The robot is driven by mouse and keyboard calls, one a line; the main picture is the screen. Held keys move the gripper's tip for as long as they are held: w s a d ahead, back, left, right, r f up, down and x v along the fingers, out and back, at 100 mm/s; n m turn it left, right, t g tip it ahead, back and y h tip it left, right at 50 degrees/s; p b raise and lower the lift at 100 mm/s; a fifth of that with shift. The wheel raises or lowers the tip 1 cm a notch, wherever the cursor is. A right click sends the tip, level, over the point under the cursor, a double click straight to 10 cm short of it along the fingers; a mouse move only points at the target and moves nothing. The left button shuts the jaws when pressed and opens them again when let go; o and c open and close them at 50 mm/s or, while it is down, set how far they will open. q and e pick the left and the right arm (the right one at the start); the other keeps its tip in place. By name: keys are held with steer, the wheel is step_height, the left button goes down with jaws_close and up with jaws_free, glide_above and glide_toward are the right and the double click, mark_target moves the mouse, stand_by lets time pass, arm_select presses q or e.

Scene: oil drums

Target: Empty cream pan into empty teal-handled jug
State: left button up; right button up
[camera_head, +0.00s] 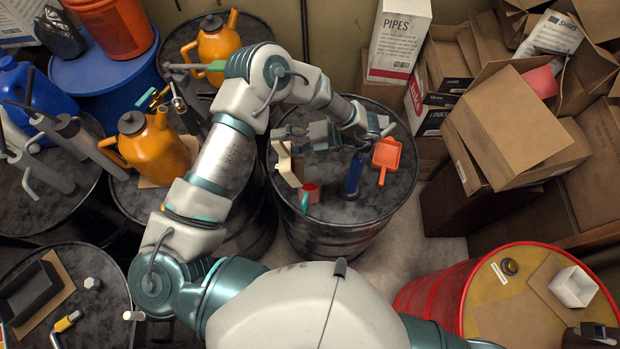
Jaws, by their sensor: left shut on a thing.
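My left gripper (287,134) reaches back to the left over the middle drum and is shut on the cream pan (286,164). The pan hangs below the fingers, tilted steeply on its side, above the drum top. Its inside is too small to make out. A small red jug with a teal handle (313,191) stands on the drum, just below and right of the pan. The pan's lower edge looks close to the jug's rim; I cannot tell whether they touch.
The middle drum (340,240) also holds an orange dustpan-like scoop (386,155) and an upright dark blue object (353,175). Drums with orange cans (155,143) crowd the left. Cardboard boxes (510,125) fill the right. A red drum (440,292) stands at lower right.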

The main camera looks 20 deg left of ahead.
arm_select(q)
steer(key=shift+s+a+r, duration=0.25)
steer(key=shift+s+a, duration=0.05)
steer(key=shift+a, duration=0.5)
steer(key=shift+s+a+r, duration=0.3)
steer(key=shift+a, duration=0.55)
steer(key=shift+s+a+r, duration=0.25)
steer(key=shift+s+a, duration=0.05)
steer(key=shift+a, duration=0.5)
step_height(320, 180, up, 8)
steer(key=t+h+b, duration=0.4)
steer(key=t+h, duration=0.1)
steer(key=h, duration=0.9)
steer(key=shift+d, duration=0.1)
